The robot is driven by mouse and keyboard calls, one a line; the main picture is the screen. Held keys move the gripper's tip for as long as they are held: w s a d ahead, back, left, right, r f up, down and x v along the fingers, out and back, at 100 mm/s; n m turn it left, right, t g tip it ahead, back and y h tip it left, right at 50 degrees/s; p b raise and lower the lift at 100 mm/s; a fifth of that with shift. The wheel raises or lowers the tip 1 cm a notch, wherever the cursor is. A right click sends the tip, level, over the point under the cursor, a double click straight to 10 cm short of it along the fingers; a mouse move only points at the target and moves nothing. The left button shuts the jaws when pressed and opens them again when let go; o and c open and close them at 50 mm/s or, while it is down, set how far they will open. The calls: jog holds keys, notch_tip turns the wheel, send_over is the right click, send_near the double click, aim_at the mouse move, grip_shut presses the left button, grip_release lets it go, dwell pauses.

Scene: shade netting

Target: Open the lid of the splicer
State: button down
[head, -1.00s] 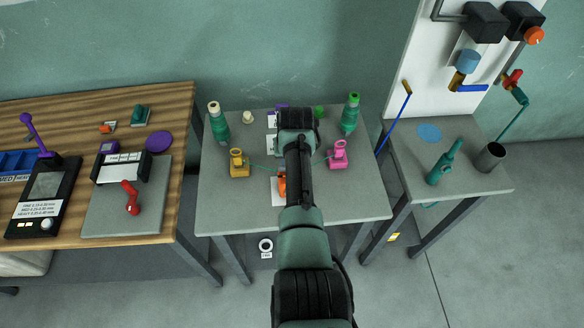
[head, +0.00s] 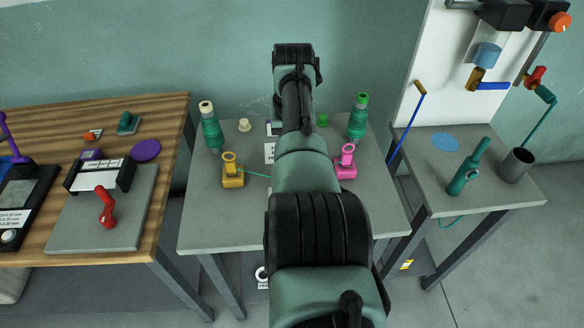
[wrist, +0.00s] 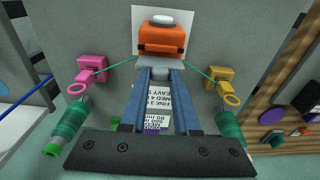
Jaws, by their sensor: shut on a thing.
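The splicer (wrist: 162,38), an orange block with a dark slot and a pale round part on top, sits on a white sheet at the top middle of the wrist view. A teal thread runs to it from each side. My gripper (wrist: 157,72) reaches up to its near edge, its two blue-grey fingers shut on a grey part of the splicer there. I cannot tell how far the lid is raised. In the head view my arm hides the splicer and my fingertips.
A yellow guide (head: 232,172) and a pink guide (head: 346,164) stand either side on the grey table (head: 205,215). Green thread cones (head: 211,130) (head: 358,122) stand behind them. A wooden bench is at left, a smaller grey table at right.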

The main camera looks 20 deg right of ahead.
jog(key=shift+s+f+g+b, duration=0.15)
jog(key=shift+f+g+b, duration=0.15)
jog(key=shift+b, duration=0.8)
jog(key=c, duration=0.6)
grip_release()
jog(key=shift+r, duration=0.15)
jog(key=shift+c, duration=0.2)
jog(key=shift+r, duration=0.2)
jog(key=shift+r, duration=0.35)
notch_tip(320, 180, up, 12)
jog(key=shift+s, duration=0.2)
jog(key=shift+w+a, duration=0.1)
